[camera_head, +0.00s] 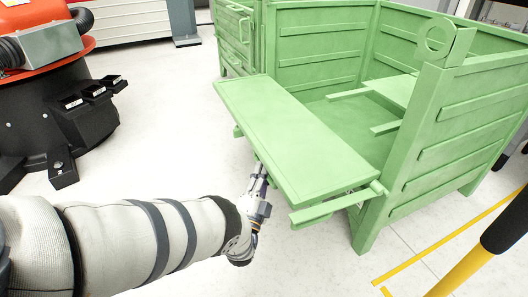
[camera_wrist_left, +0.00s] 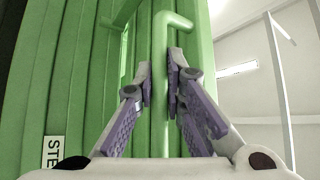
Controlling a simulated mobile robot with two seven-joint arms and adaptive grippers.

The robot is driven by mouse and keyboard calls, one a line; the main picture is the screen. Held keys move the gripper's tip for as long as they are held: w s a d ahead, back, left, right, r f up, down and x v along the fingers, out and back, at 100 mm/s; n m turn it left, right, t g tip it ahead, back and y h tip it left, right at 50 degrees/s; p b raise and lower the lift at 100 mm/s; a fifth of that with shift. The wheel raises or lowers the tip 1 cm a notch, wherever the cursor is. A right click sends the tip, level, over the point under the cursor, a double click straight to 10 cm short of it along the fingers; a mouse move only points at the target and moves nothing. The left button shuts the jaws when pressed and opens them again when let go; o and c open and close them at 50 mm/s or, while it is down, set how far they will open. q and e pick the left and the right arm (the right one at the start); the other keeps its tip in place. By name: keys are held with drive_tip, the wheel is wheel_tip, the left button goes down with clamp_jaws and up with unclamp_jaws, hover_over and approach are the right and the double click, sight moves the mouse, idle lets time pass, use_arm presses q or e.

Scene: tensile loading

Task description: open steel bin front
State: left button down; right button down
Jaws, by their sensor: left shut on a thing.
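The green steel bin (camera_head: 420,140) stands at the right in the head view. Its front panel (camera_head: 295,135) is swung down and sticks out roughly level toward me. My left gripper (camera_head: 258,178) reaches in from the left to the panel's left edge, where the contact is partly hidden. In the left wrist view, my left gripper (camera_wrist_left: 160,85) has its two fingers shut on a green bar (camera_wrist_left: 161,120) with a bent top, beside the green ribbed panel (camera_wrist_left: 80,75). Part of a black-and-white label (camera_wrist_left: 53,151) shows there. My right gripper is out of view.
Another green bin (camera_head: 235,40) stands behind at the upper middle. A red and black machine (camera_head: 60,100) stands at the left. A black and yellow post (camera_head: 490,245) and yellow floor lines (camera_head: 450,235) are at the lower right. Pale floor (camera_head: 160,110) is clear between machine and bin.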

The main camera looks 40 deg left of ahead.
use_arm(q)
drive_tip(key=shift+w, duration=0.1)
idle(0.4)
drive_tip(key=c, duration=1.7)
unclamp_jaws()
drive_tip(key=shift+o, duration=0.2)
drive_tip(key=shift+f, duration=0.1)
drive_tip(key=v, duration=1.2)
drive_tip(key=shift+d, duration=0.1)
